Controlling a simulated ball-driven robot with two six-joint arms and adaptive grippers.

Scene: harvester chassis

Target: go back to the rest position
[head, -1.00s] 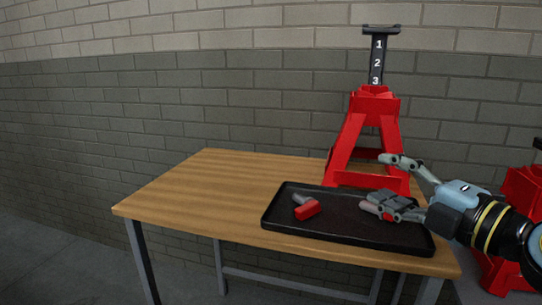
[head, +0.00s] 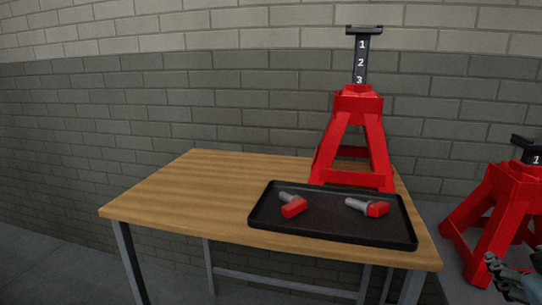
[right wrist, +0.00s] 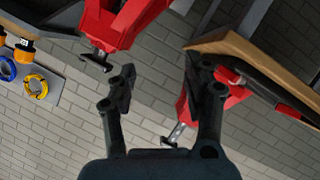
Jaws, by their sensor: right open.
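Two red-and-grey pins lie in the black tray (head: 330,238): a left pin (head: 293,206) and a right pin (head: 370,207), apart from each other. My left gripper is not in view.
The tray lies on a wooden table (head: 180,195). A red jack stand (head: 353,130) stands at the table's back right. The table's left half is clear. A brick wall is behind.

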